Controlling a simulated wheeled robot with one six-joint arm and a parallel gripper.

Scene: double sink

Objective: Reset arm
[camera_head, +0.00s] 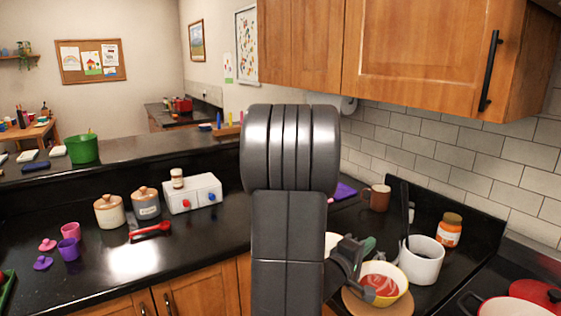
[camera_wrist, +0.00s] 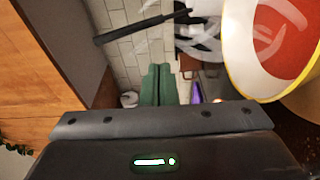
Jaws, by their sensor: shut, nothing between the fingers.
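My gripper (camera_head: 366,246) is at the lower right of the head view, partly hidden behind my dark arm. Its green fingers (camera_wrist: 157,84) show in the middle of the wrist view, pressed together with nothing between them. A yellow bowl (camera_head: 399,298) with red-and-white contents is just to the right of and below the gripper in the head view. The bowl also shows large at the upper right of the wrist view (camera_wrist: 228,62). I cannot tell whether the gripper touches it.
The bowl is on a round wooden board (camera_head: 360,307). A white utensil pot (camera_head: 422,264), an orange-lidded jar (camera_head: 449,230) and a brown mug (camera_head: 377,198) stand nearby. A red pot (camera_head: 537,291) is at the far right. Wooden cabinets (camera_head: 425,50) hang above. Canisters (camera_head: 109,212) stand left.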

